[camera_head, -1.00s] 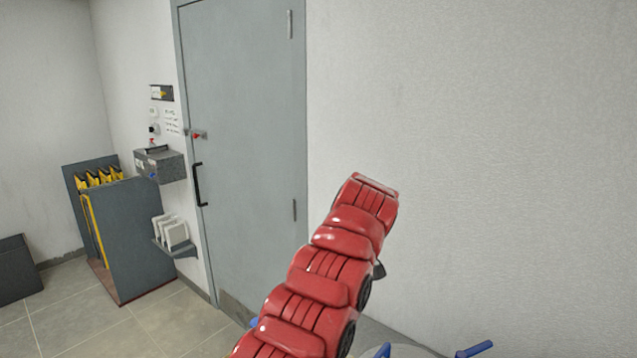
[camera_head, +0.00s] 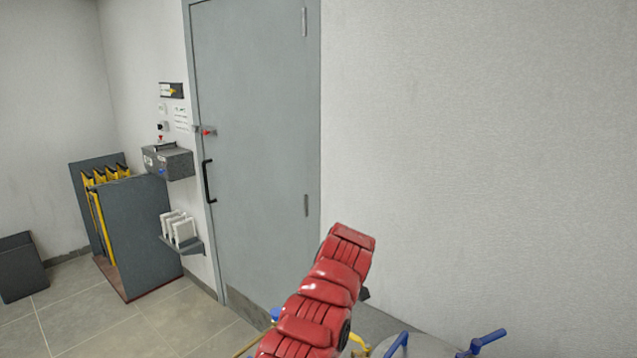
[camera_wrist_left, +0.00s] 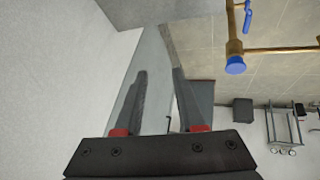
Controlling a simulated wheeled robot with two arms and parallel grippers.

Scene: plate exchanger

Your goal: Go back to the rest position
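My left gripper (camera_wrist_left: 159,73) shows in the left wrist view. Its two dark fingers stand apart with nothing between them, so it is open and empty. Behind the fingers is the grey door. In the head view a red, ribbed arm of mine rises from the bottom edge near the middle, in front of the wall. Its gripper cannot be seen there. My right gripper is in neither view.
The grey door (camera_head: 258,140) stands left of centre. A grey box (camera_head: 167,162), a shelf with white plates (camera_head: 181,232) and a rack with yellow-edged plates (camera_head: 139,237) are left of it. Blue-handled valves (camera_head: 488,340) are low right.

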